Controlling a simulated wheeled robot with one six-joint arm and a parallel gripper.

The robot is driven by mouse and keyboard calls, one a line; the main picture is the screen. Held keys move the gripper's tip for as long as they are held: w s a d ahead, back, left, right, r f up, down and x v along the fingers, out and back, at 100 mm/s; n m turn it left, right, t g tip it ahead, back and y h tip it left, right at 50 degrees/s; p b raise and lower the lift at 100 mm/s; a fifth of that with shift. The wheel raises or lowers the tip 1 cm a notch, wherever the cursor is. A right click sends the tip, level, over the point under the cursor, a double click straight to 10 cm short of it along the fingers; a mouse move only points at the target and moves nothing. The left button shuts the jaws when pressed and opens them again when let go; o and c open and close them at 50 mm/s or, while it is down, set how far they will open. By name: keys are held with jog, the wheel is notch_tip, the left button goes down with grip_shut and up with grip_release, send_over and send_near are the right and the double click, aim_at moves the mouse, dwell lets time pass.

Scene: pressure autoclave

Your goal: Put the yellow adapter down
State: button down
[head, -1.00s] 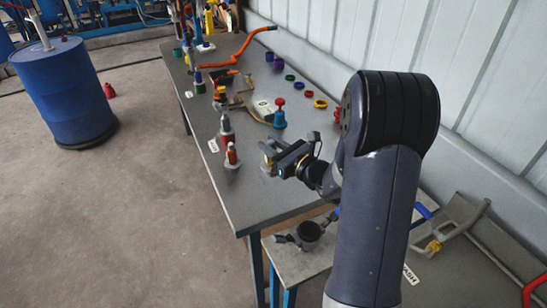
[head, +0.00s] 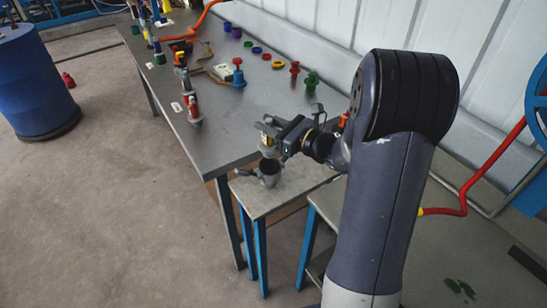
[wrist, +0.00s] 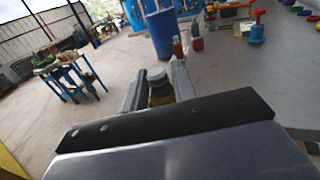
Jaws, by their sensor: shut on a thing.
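The yellow adapter (wrist: 160,92) sits between my two fingers in the wrist view, with a grey rounded top and a dull yellow body. In the head view the adapter (head: 266,141) is small and partly hidden by the fingers. My gripper (head: 270,134) is shut on it, near the front corner of the long grey table (head: 225,150). In the head view it appears just above a dark grey cup-like fitting (head: 269,178) on the small side table. I cannot tell whether the adapter touches anything below.
The small side table (head: 290,195) with blue legs adjoins the long table. Red-and-grey fittings (head: 193,110), a blue fitting with a red top (head: 238,75) and several coloured rings stand farther back. A blue barrel (head: 35,80) stands on the floor at left.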

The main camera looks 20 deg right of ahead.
aim_at(269, 143)
notch_tip(269, 143, down, 7)
jog(key=shift+r, duration=0.2)
dwell(0.4)
jog(key=shift+f+b, duration=0.35)
jog(key=c, duration=1.1)
grip_release()
jog(key=shift+c, duration=0.2)
jog(key=shift+r, duration=0.15)
jog(key=shift+r+p, duration=0.2)
jog(key=shift+p, duration=0.15)
jog(key=b+v, duration=0.1)
jog(key=v, duration=1.1)
jog(key=shift+b, duration=0.35)
jog(key=shift+a, duration=0.1)
